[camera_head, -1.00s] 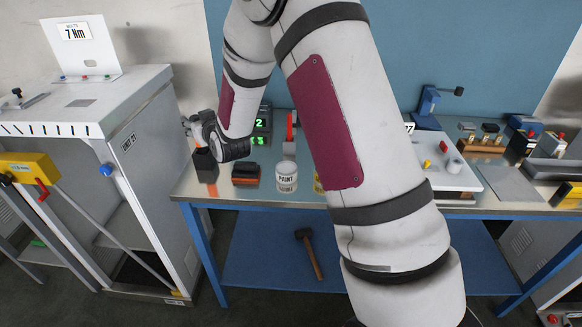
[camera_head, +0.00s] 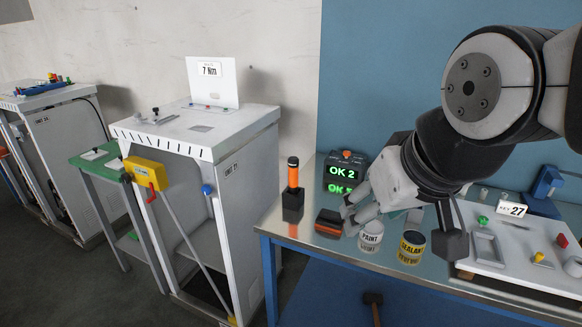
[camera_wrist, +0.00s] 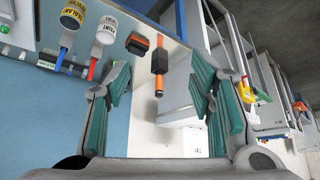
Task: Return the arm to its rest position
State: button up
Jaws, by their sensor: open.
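My gripper (camera_head: 352,212) is open and empty in the head view, with my arm coming in from the right. It shows above the bench, just over the paint can in the picture; the height is hard to judge. In the wrist view my two green-padded fingers (camera_wrist: 161,85) stand wide apart with nothing between them. Behind them show an orange-handled tool (camera_wrist: 158,72) in a black holder, an orange and black block (camera_wrist: 137,43), the white paint can (camera_wrist: 105,31) and the sealant can (camera_wrist: 73,14).
The bench (camera_head: 300,236) holds an OK 2 display (camera_head: 343,170) and a tray with a 27 sign (camera_head: 511,207) at the right. A grey cabinet (camera_head: 240,190) stands left of it, with a yellow box (camera_head: 146,172) and a green stand (camera_head: 98,163) beyond. Dark floor lies between.

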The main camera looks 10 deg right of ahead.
jog(key=shift+g, duration=0.5)
jog(key=s, duration=0.5)
jog(key=shift+s+f, duration=0.1)
jog(key=shift+f, duration=0.25)
dwell(0.4)
